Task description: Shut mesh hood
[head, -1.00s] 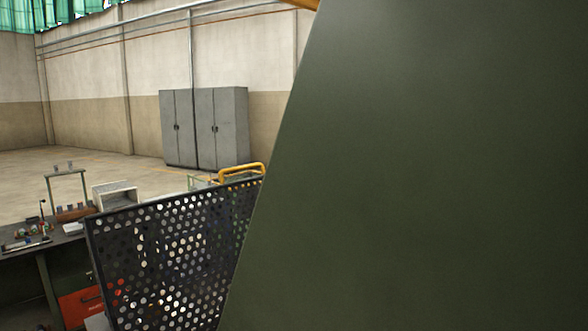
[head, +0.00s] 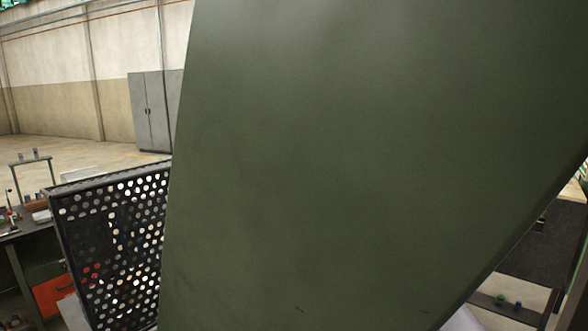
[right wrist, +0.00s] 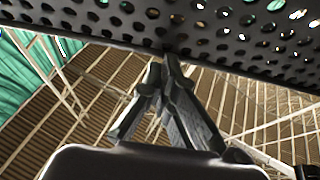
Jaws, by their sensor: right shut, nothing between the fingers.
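The mesh hood (head: 115,240), a black perforated panel with a dark frame, stands tilted at the left of the head view. A large dark green surface hides its right part. In the right wrist view the perforated sheet of the hood (right wrist: 235,40) spans the top of the picture. My right gripper (right wrist: 163,68) is shut and empty, its fingertips close below the sheet's dark edge; I cannot tell if they touch it. My right gripper does not show in the head view. My left gripper is in neither view.
The dark green surface (head: 350,160) fills most of the head view and blocks what lies behind it. A workbench (head: 22,236) with small items and a red drawer (head: 50,297) is at the left. Grey lockers (head: 152,112) stand at the back, with open floor before them.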

